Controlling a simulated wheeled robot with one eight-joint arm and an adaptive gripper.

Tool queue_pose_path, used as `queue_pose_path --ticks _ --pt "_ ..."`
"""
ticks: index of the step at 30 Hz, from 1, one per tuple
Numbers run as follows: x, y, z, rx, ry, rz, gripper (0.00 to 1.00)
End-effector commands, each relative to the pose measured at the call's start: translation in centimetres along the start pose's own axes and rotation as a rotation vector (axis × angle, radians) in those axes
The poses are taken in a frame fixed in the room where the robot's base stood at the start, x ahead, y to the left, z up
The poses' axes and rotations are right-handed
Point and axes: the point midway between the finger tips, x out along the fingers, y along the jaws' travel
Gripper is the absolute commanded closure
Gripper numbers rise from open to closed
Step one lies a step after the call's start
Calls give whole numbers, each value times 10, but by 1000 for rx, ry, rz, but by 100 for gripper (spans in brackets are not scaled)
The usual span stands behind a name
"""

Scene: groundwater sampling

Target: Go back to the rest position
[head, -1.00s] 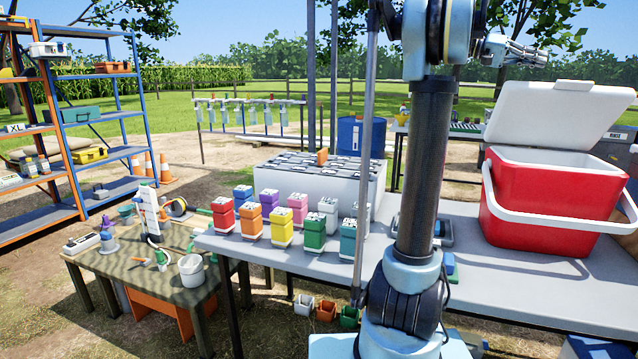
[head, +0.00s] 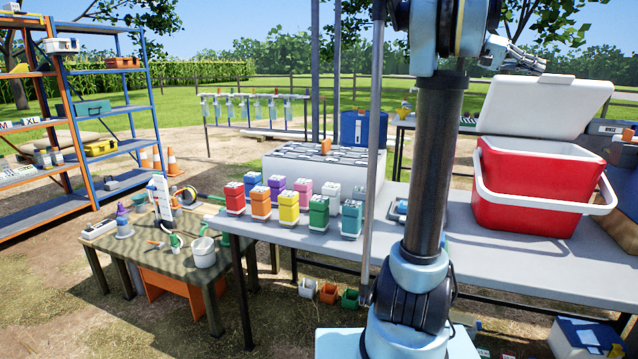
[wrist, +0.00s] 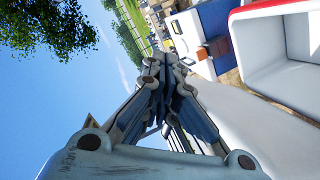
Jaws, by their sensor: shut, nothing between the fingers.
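My gripper (head: 524,58) is at the upper right of the head view, raised high in front of the open lid of the red cooler. Its fingers are shut with nothing between them. In the wrist view, the fingers (wrist: 165,85) come together near the middle, with sky to the left and the cooler's white rim to the right. My arm stands upright in the right half of the head view and hides part of the grey table.
The red cooler (head: 530,190) stands open on the grey table (head: 500,262). Several coloured bottles, including a yellow one (head: 289,209), stand at the table's left. A lower camouflage table (head: 150,256) holds a white bucket (head: 203,252). Shelving (head: 110,110) stands far left. Ground at lower left is clear.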

Motion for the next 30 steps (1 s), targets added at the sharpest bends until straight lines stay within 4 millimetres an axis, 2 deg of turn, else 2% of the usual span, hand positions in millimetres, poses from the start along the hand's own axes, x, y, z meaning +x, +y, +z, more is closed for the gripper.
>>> queue_pose_path --ticks 5,8,11,20,30 --pt "-11 -14 34 -49 -12 -87 100" --pt "-18 -26 60 -86 -21 -150 100" --pt "-28 -41 96 -136 -30 -238 100" --pt "-63 -95 226 -314 -45 -540 100" --pt "-101 -154 382 -512 -28 -884 100"
